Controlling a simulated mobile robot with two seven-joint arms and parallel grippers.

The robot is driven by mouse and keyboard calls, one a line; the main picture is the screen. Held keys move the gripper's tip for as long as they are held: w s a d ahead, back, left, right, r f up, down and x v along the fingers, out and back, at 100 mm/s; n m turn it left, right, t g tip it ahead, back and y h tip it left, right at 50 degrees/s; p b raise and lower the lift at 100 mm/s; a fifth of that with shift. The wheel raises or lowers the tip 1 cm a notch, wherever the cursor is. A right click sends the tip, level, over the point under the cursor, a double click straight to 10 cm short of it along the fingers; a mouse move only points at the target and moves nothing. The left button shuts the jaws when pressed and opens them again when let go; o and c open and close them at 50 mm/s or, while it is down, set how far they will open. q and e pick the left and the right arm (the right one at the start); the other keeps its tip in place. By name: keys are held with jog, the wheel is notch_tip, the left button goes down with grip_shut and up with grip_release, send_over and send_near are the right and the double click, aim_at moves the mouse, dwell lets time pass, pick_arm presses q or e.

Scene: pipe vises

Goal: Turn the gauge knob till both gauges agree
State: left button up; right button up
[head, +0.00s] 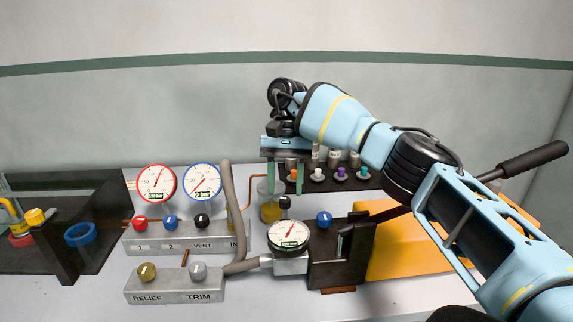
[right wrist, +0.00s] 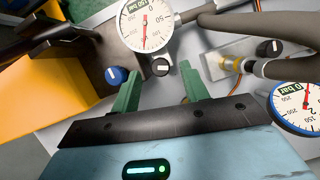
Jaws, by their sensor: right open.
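A red-rimmed gauge (head: 157,183) and a blue-rimmed gauge (head: 202,181) stand side by side on a grey manifold. A dark-rimmed gauge (head: 288,235) sits on the dark pump block; in the right wrist view it is at the top (right wrist: 146,22). The dials are too small for exact readings. My left gripper is not in view.
Red, blue and black knobs line the manifold (head: 180,245). Relief and trim knobs top a front block (head: 173,289). A blue knob (head: 324,219) and a black-handled lever (head: 532,160) are on the pump. A grey hose (head: 231,200) runs left of my gripper.

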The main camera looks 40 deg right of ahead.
jog(key=shift+p+v, duration=0.5)
jog(key=shift+v, duration=2.25)
